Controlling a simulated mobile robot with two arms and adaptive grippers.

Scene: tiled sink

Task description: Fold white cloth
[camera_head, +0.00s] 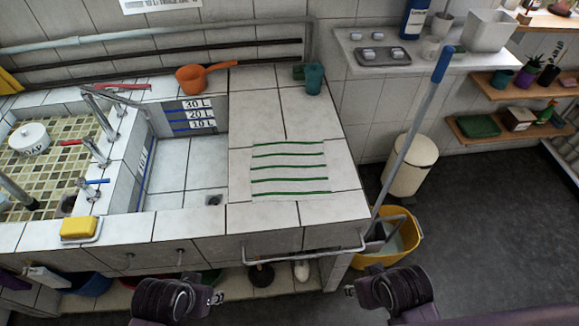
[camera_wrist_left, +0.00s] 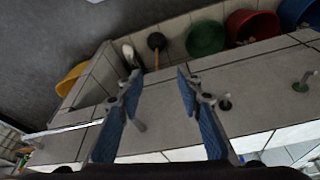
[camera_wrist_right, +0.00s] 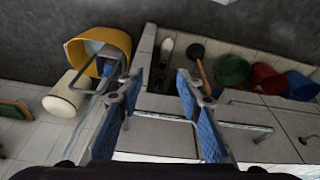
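The white cloth (camera_head: 289,170) with several green stripes lies flat on the tiled counter, right of the sink basin. My left gripper (camera_head: 214,298) is in front of the counter, below and left of the cloth. In the left wrist view its blue-padded fingers (camera_wrist_left: 157,80) are spread with nothing between them. My right gripper (camera_head: 350,291) is in front of the counter, below and right of the cloth. In the right wrist view its fingers (camera_wrist_right: 158,80) are also spread and empty. Neither gripper touches the cloth.
A towel rail (camera_head: 305,254) runs along the counter's front edge. A yellow bucket (camera_head: 400,245) with a blue-handled mop (camera_head: 412,130) stands right of the counter. An orange pot (camera_head: 192,79) and a teal cup (camera_head: 314,79) are at the back. The tiles around the cloth are clear.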

